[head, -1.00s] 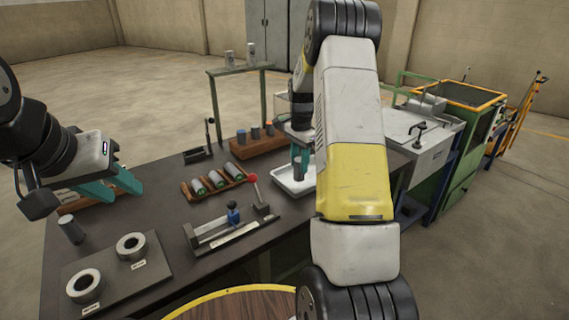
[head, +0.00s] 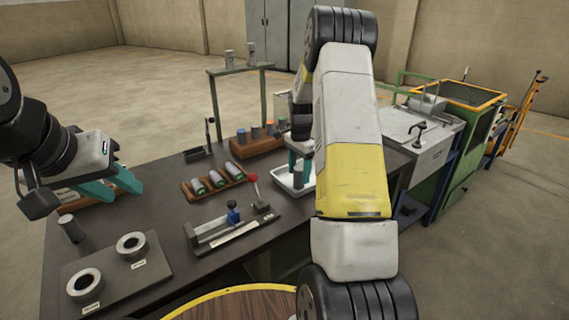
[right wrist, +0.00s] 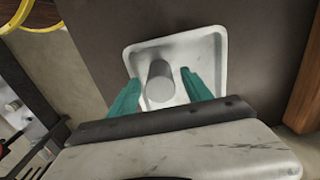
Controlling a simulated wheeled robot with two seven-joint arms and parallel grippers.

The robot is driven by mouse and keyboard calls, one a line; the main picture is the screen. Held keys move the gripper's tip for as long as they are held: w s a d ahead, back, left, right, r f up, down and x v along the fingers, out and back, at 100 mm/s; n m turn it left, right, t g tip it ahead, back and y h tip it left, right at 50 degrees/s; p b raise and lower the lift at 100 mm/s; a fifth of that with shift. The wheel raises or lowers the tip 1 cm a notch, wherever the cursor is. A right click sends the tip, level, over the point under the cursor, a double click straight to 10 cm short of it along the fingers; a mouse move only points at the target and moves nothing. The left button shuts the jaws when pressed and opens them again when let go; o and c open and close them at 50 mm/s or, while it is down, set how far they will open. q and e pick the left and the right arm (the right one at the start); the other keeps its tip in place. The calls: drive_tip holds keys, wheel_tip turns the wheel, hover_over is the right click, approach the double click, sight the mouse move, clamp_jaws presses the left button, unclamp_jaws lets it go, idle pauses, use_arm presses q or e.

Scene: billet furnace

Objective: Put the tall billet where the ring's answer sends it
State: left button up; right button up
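A plain grey billet (right wrist: 160,84) stands in a white tray (right wrist: 213,45) in the right wrist view. My right gripper (right wrist: 160,77) is open, with a teal finger on each side of the billet and gaps between. In the head view the billet (head: 299,171) and tray (head: 283,181) show partly behind my right arm. Another grey billet (head: 70,229) stands at the table's left. Two ring gauges (head: 84,285) (head: 131,246) lie on a dark plate; their labels are too small to read. My left gripper (head: 122,188) is open and empty above the table's left side.
A wooden rack (head: 215,187) holds several green-ended cylinders. A block (head: 258,146) behind it holds several billets, one orange-topped. A fixture with a blue slider (head: 233,214) and red-knobbed lever (head: 252,178) stands in front. A raised shelf (head: 238,70) carries two cylinders.

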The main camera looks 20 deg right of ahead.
drive_tip(key=s+a+r+n+t, duration=0.1)
drive_tip(key=s+a+r, duration=0.1)
drive_tip(key=r, duration=0.7)
drive_tip(key=s+a+r+n, duration=0.1)
drive_tip(key=s+r, duration=0.1)
drive_tip(key=r, duration=0.7)
drive_tip(key=s+a+r+n+t+y, duration=0.1)
drive_tip(key=s+a+r+n, duration=0.2)
drive_tip(key=s+r, duration=0.15)
drive_tip(key=s+a+r+n+t, duration=0.1)
drive_tip(key=s+a+r+n, duration=0.15)
drive_tip(key=s, duration=0.25)
drive_tip(key=s+a+n+t, duration=0.1)
drive_tip(key=s+a+n, duration=0.2)
drive_tip(key=s, duration=0.5)
drive_tip(key=s+a+n+t+y, duration=0.1)
drive_tip(key=s+a+n+t, duration=0.1)
drive_tip(key=s, duration=0.7)
drive_tip(key=shift+a+f+n, duration=0.15)
drive_tip(key=shift+a+n, duration=0.4)
drive_tip(key=shift+n, duration=0.6)
